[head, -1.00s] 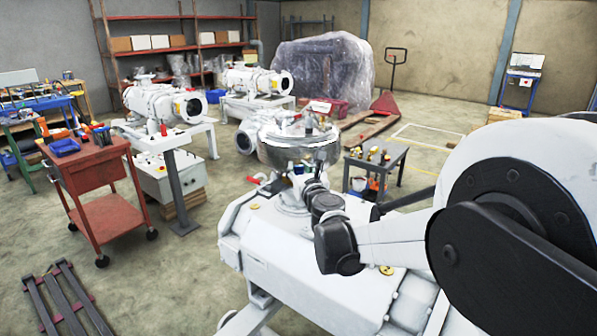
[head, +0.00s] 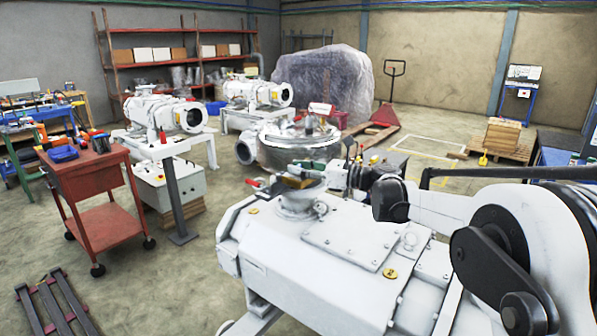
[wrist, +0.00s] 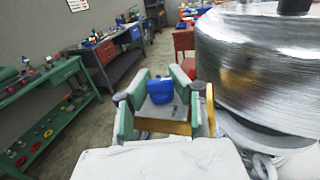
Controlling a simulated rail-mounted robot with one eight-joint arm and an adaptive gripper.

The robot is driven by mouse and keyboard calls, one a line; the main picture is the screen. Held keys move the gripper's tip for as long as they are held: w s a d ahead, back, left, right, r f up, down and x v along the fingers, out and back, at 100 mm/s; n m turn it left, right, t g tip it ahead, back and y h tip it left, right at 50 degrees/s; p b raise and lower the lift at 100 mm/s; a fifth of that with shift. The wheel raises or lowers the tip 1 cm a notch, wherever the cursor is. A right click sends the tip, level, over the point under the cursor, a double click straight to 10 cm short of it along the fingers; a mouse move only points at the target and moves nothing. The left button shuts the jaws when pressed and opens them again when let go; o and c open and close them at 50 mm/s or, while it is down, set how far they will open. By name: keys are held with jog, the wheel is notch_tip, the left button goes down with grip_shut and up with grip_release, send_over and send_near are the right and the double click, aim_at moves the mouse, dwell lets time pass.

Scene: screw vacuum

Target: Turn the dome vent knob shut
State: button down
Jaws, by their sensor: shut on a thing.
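The polished metal dome (head: 285,152) stands behind the near white pump, and its large side fills the right of the wrist view (wrist: 262,70). A dark knob (wrist: 293,5) rises from its top, cut by the picture edge. My gripper (head: 310,174) is beside the dome on the near side, low, over the pump's round flange (head: 298,201), not on the dark knob. In the wrist view its green-padded fingers (wrist: 160,100) are shut on a small tan-edged piece (wrist: 165,127). A blue thing (wrist: 160,91) shows between the fingers; I cannot tell whether it is held.
The near white pump (head: 330,245) lies below my arm. A red cart (head: 95,175) with tools stands at left. More white pumps (head: 165,113) stand behind. A green bench (wrist: 45,110) shows in the wrist view.

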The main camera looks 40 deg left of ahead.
jog(key=n+g+h, duration=0.2)
jog(key=n+g, duration=0.1)
jog(key=g, duration=0.1)
jog(key=shift+g, duration=0.4)
jog(key=shift+n+g+h+p, duration=0.55)
jog(key=shift+n+g+h, duration=0.15)
jog(key=shift+n+g, duration=0.1)
jog(key=shift+n+g+h+p, duration=0.35)
jog(key=shift+n+g+h, duration=0.35)
jog(key=shift+g+h, duration=0.1)
jog(key=c, duration=1.4)
grip_release()
jog(key=shift+c, duration=0.2)
jog(key=shift+m+t+y+b, duration=0.55)
jog(key=shift+m+t+y, duration=0.35)
jog(key=shift+t+y, duration=0.15)
